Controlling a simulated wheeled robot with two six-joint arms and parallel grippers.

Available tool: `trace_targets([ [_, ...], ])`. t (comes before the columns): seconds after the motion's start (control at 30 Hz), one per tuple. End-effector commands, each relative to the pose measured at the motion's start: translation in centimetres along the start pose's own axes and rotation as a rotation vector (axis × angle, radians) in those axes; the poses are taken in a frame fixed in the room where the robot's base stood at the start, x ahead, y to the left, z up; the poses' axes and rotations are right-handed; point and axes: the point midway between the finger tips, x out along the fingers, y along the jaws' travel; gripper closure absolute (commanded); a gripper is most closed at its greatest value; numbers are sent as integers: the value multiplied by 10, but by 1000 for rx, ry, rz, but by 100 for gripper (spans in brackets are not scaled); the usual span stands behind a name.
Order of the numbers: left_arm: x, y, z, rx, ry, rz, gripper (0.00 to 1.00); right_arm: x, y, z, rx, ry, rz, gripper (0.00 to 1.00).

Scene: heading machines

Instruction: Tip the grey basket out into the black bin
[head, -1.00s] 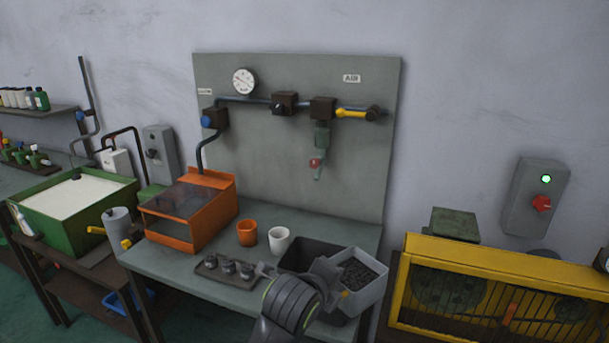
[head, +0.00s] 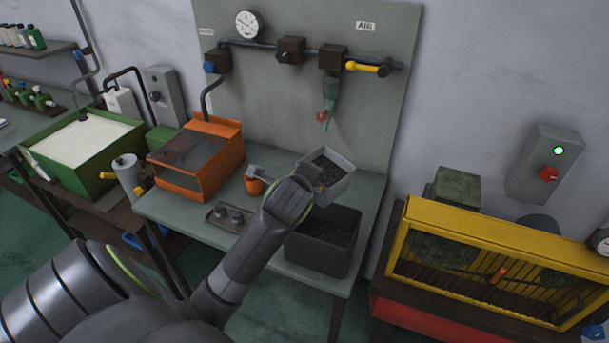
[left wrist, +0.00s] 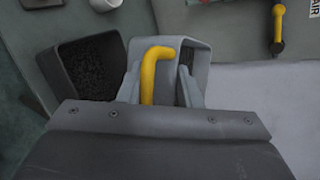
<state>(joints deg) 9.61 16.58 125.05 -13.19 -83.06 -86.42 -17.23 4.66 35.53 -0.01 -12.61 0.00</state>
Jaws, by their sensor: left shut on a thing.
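The grey basket (head: 338,188) is held up above the back of the bench, tilted, behind the black bin (head: 348,255). Dark bits show inside the basket. My left gripper (head: 317,186) is shut on the basket's yellow handle; the left wrist view shows the handle (left wrist: 158,65) between the fingers. In that view the basket's rim (left wrist: 205,52) is right of the black bin (left wrist: 60,75). The bin stands on the bench's front right part, with dark grainy bits inside. My right gripper is out of view.
An orange cup (head: 254,186) and a tray with small parts (head: 222,222) are left of my gripper. An orange box with a clear lid (head: 198,158) stands further left. The AIR panel (head: 270,110) rises behind, and a yellow guard (head: 440,235) is right.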

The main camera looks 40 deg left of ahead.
Motion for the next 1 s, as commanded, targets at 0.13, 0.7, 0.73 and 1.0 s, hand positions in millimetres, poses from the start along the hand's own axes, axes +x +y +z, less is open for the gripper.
trace_targets([
  [0.13,-2,4,-4,91,-79,-36,95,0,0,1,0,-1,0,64],
  [0.7,-6,15,-14,494,-434,-211,95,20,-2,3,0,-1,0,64],
  [0.73,-6,15,-14,503,-443,-216,95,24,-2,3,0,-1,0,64],
  [1.0,-9,14,-15,599,-531,-259,95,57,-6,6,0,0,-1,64],
])
